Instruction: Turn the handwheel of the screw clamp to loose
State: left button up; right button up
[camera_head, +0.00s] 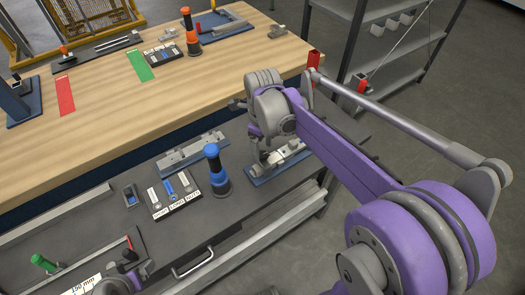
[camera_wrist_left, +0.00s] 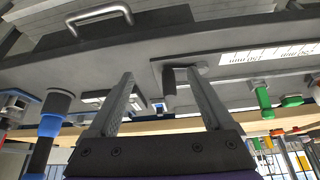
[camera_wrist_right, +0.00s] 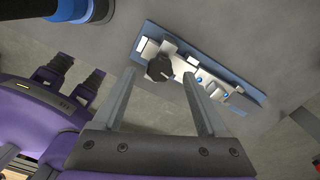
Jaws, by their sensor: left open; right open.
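The screw clamp (camera_head: 283,163) sits on a blue base plate on the dark front shelf, partly hidden behind my right gripper in the head view. In the right wrist view the clamp (camera_wrist_right: 205,80) shows as a pale metal body with a dark lobed handwheel (camera_wrist_right: 159,68) at its left end. My right gripper (camera_wrist_right: 158,80) is open and empty. Its fingers point at the clamp, with the handwheel between the fingertips in that view; I cannot tell the remaining gap. My left gripper (camera_wrist_left: 160,76) is open and empty over the left of the shelf.
A blue-and-black upright tool (camera_head: 214,172) and a labelled switch block (camera_head: 174,194) stand left of the clamp. A grey bracket (camera_head: 192,152) lies behind them. The wooden table (camera_head: 110,110) is behind, and a metal rack (camera_head: 395,65) stands at the back right.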

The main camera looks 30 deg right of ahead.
jog(key=shift+f, duration=0.95)
jog(key=shift+c, duration=0.2)
grip_shut()
